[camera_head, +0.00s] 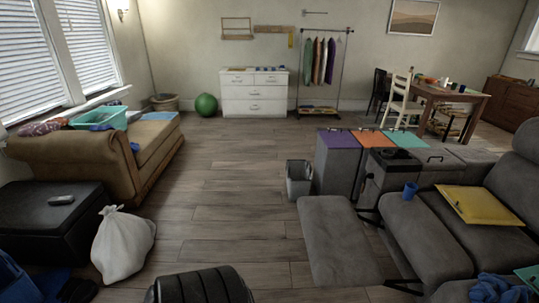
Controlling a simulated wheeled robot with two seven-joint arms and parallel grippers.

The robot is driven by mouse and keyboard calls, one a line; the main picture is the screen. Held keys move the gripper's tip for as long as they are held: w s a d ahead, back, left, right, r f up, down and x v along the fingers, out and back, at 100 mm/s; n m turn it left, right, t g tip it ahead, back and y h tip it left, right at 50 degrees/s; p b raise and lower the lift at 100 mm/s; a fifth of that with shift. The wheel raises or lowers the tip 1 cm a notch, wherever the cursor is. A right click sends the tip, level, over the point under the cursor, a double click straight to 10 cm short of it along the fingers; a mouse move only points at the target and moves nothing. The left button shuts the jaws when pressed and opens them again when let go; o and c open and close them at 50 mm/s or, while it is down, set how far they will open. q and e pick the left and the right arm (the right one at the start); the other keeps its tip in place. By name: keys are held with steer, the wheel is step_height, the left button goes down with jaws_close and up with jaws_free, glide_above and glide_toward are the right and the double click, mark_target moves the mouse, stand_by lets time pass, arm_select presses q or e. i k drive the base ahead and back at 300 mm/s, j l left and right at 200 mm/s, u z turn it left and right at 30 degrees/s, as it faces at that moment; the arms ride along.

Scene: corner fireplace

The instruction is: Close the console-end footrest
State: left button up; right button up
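The grey footrest (335,240) beside the console is swung out in front of the grey reclining sofa (425,235). It lies raised and nearly flat, with dark metal linkage visible between it and the seat. The console (390,172) stands at the far end of this seat, with a blue cup (410,190) close to it. Neither of my grippers is in view, so I cannot see whether they are open or shut.
A grey bin (299,180) stands just beyond the footrest. Bare wood floor (225,205) is open to its left. A white bag (122,245) and black ottoman (55,220) stand at left. A yellow folder (478,204) lies on the sofa.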

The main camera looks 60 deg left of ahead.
mark_target(341, 255)
steer(key=u, duration=1.7)
